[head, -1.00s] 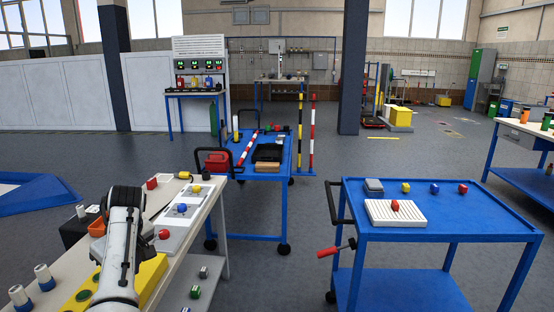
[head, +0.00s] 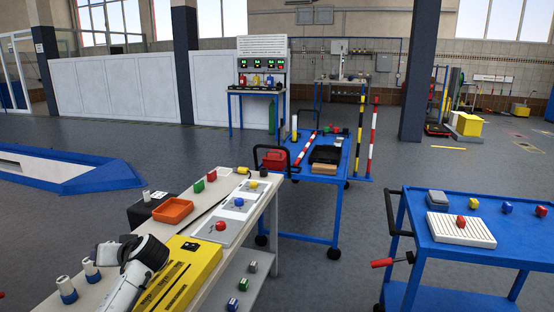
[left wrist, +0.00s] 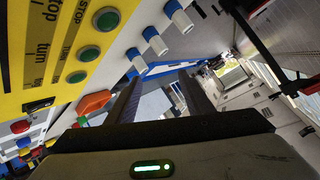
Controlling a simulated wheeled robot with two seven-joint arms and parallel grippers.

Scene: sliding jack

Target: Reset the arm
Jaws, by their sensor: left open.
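My left arm reaches over the workbench (head: 205,250) at the lower left of the head view, beside the yellow box (head: 190,275). In the left wrist view the two dark fingers of my left gripper (left wrist: 160,98) stand apart with nothing between them. The yellow box with green buttons (left wrist: 70,45) fills the upper left there, apart from the fingers. The left fingertips cannot be told clearly in the head view. My right gripper is not in either view.
White cylinders with blue bases (head: 67,290) stand left of my arm. A blue cart (head: 465,252) stands at the right, with open floor between.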

